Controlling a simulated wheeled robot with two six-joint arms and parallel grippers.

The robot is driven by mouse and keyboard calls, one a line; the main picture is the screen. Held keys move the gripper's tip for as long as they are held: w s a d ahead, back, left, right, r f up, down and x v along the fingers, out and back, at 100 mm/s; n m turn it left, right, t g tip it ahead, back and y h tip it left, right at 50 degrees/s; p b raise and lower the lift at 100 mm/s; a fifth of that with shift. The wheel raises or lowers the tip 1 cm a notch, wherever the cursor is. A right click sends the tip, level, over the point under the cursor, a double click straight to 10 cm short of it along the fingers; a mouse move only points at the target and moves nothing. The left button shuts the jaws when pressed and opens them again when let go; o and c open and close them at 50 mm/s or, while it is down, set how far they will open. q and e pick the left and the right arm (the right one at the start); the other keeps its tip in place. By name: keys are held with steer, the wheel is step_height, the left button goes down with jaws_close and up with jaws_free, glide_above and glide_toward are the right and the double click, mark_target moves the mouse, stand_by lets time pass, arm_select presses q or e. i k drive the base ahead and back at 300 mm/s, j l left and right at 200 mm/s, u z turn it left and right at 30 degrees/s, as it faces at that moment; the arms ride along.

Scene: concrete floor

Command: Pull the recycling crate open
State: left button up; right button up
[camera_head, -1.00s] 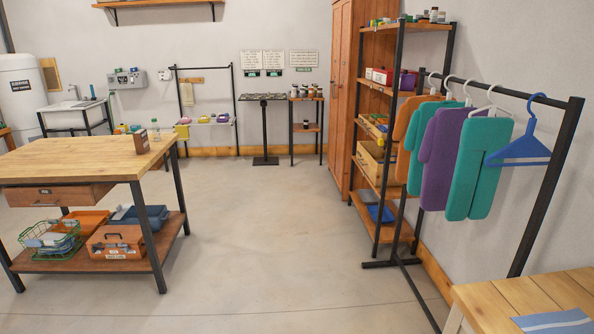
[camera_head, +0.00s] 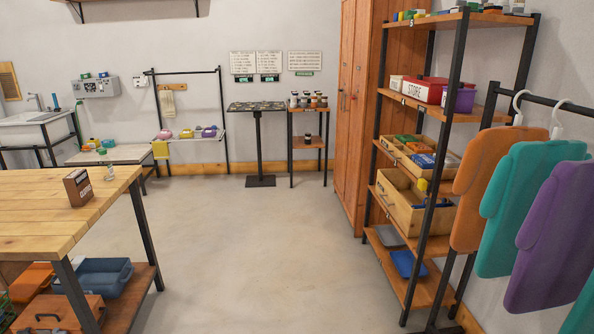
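No crate here carries a label that I can read as recycling. A light wooden crate (camera_head: 413,203) stands on a lower shelf of the rack at the right, with a yellow item and blue items showing in it. A shallower wooden crate (camera_head: 408,160) sits one shelf above it, holding green, orange and blue things. A red box marked "STORE" (camera_head: 424,91) is on the shelf above that. I cannot tell which of these, if any, is the recycling crate. Neither of my grippers is in view.
A wooden workbench (camera_head: 40,215) with a lower shelf stands at the left. Garments on a clothes rail (camera_head: 545,98) hang at the right, partly in front of the shelf rack (camera_head: 449,118). A tall wooden cabinet (camera_head: 357,110) is behind. The concrete floor (camera_head: 255,255) between is clear.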

mark_target(396, 191)
steer(key=i+z, duration=0.15)
steer(key=i, duration=0.35)
steer(key=i+z, duration=0.15)
steer(key=i, duration=0.35)
steer(key=i+j+z, duration=0.15)
steer(key=i, duration=0.35)
steer(key=i+j+z, duration=0.15)
steer(key=i, duration=0.35)
